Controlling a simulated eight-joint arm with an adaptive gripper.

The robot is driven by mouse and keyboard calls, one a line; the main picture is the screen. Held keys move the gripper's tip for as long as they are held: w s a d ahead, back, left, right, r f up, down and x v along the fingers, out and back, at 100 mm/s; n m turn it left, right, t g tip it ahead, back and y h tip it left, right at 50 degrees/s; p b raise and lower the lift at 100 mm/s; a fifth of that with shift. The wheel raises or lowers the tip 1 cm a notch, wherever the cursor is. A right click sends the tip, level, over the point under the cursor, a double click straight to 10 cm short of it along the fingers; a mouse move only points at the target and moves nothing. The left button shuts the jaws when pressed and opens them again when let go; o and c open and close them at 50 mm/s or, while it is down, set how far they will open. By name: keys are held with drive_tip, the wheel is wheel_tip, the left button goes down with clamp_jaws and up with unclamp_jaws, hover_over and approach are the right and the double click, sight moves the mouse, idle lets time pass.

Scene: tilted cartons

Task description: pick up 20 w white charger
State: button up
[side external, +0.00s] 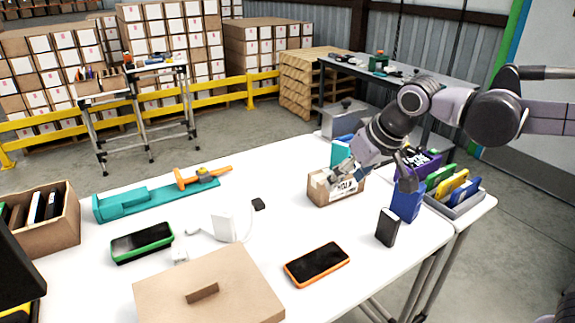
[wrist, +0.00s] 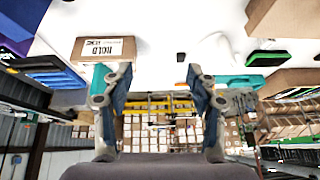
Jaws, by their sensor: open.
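My gripper (side external: 374,182) is to the right of the charger, close to the small cardboard box and well apart from the charger. In the wrist view my gripper (wrist: 157,82) has its two fingers spread with nothing between them.
The small cardboard box (side external: 323,190), a blue box (side external: 407,203) and a black box (side external: 387,228) stand near my gripper.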

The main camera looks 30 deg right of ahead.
drive_tip(key=w+a, duration=0.6)
drive_tip(key=a, duration=0.1)
drive_tip(key=m+g+h, duration=0.1)
drive_tip(key=m, duration=0.1)
approach(179, 254)
drive_tip(key=x, duration=0.5)
drive_tip(key=shift+w+d+r, duration=0.1)
drive_tip(key=shift+w+d, duration=0.05)
drive_tip(key=shift+d, duration=0.05)
drive_tip(key=shift+x, duration=2.7)
drive_tip(key=shift+a, duration=0.15)
clamp_jaws()
